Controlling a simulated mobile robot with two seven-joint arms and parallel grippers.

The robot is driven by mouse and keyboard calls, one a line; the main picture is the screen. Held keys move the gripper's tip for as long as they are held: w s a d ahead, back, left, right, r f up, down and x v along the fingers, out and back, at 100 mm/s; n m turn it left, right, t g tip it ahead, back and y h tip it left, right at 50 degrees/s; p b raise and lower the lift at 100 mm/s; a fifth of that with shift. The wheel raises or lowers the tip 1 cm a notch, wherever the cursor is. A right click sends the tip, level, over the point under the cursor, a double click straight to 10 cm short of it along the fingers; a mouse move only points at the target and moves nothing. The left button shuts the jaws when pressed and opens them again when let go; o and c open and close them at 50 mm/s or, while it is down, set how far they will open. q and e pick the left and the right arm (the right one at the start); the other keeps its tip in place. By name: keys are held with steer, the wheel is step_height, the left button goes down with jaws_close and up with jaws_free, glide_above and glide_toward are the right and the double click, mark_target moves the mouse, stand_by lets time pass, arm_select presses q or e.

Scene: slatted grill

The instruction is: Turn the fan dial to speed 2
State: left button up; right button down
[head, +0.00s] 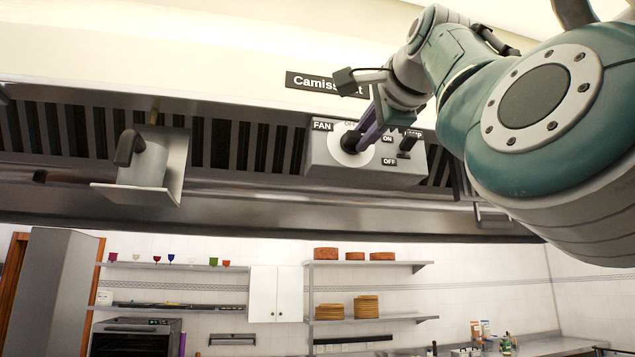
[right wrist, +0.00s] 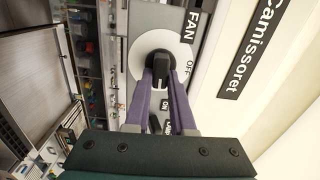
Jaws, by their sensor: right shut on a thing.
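The fan dial (head: 352,139) is a black knob on a round white plate, on a grey control box (head: 320,159) under the hood front. A "FAN" label is beside it. My right gripper (head: 358,138) reaches in from the right, and its purple fingers are at the knob. In the right wrist view the two fingers (right wrist: 160,80) are closed on either side of the black dial (right wrist: 161,68). "OFF" shows on the white plate there; the other speed marks are hidden or too small to read. My left gripper is not in view.
A lamp switch (head: 407,143) with ON and OFF labels sits right of the dial on the same box. A metal bracket with a black handle (head: 130,146) hangs at left. The slatted hood runs behind; shelves (head: 370,264) are far below.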

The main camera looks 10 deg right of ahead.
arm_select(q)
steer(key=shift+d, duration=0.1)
arm_select(e)
steer(key=shift+d+m, duration=0.1)
steer(key=shift+m, duration=0.3)
steer(key=c, duration=0.8)
jaws_free()
steer(key=shift+o, duration=0.2)
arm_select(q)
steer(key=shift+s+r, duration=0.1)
